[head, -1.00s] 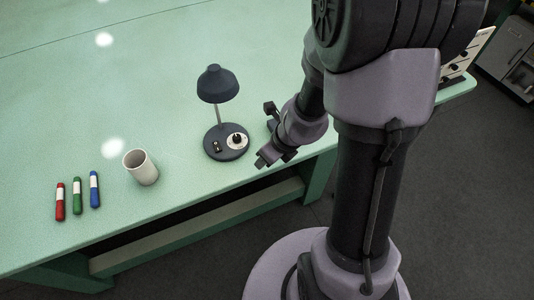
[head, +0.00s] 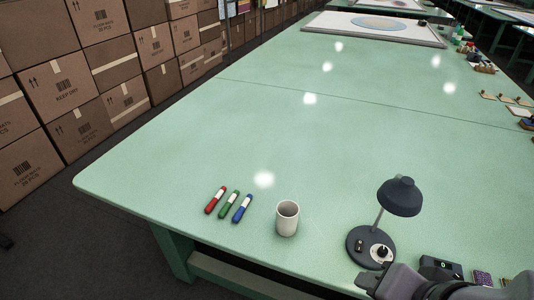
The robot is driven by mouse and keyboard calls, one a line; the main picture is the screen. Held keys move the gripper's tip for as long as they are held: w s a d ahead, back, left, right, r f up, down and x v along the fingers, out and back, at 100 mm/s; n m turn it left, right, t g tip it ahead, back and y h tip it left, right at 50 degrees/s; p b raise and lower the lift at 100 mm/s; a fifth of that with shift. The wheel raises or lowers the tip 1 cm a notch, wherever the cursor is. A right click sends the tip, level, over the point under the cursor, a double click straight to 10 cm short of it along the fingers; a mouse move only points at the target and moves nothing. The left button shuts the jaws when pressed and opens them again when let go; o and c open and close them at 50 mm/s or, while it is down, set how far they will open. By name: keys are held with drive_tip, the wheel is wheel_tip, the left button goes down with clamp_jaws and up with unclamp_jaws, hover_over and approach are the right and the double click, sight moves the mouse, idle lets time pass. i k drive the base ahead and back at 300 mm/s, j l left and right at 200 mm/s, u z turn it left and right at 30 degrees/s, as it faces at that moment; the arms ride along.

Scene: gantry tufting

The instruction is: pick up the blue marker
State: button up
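The blue marker (head: 242,208) lies on the green table near its front edge, at the right end of a row of three. It has a white band in its middle. The green marker (head: 229,205) lies close on its left, and the red marker (head: 215,200) is left of that. The markers lie apart, roughly parallel. Part of my arm shows at the bottom right edge, with what looks like my gripper (head: 369,282) in front of the lamp base. It is well to the right of the blue marker, and its fingers cannot be made out clearly.
A white mug (head: 287,218) stands just right of the blue marker. A dark desk lamp (head: 398,197) stands farther right, beside a small black device (head: 440,268). The table (head: 330,130) is clear behind the markers. Stacked cardboard boxes (head: 110,60) line the left.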

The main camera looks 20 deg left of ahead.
sight(236, 217)
drive_tip(key=u, duration=1.15)
